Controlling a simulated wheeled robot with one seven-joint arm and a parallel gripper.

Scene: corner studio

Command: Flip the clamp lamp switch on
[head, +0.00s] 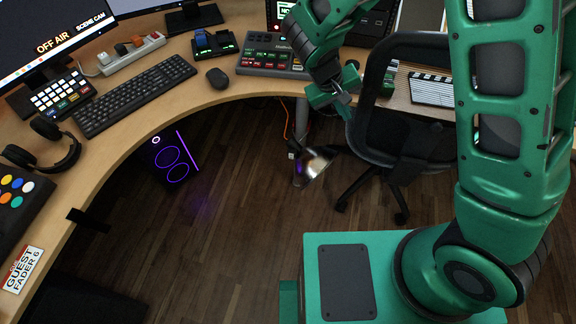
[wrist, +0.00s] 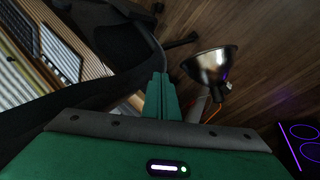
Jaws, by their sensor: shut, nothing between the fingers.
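The clamp lamp (head: 316,164) shows a shiny metal bowl shade below the desk edge in the head view, with a small dark part at its upper left. In the wrist view the lamp's shade (wrist: 211,68) is right of my fingers, apart from them, with a pale part below it. I cannot make out the switch in either view. My gripper (head: 343,107) is above and slightly right of the lamp in the head view. Its green fingers (wrist: 161,80) are shut together and empty.
The curved wooden desk (head: 225,100) carries a keyboard (head: 135,94), a mouse (head: 217,78) and a control panel (head: 270,54). A black office chair (head: 405,125) stands close right of my gripper. An orange cable hangs near the lamp. The wooden floor (head: 240,225) is open below.

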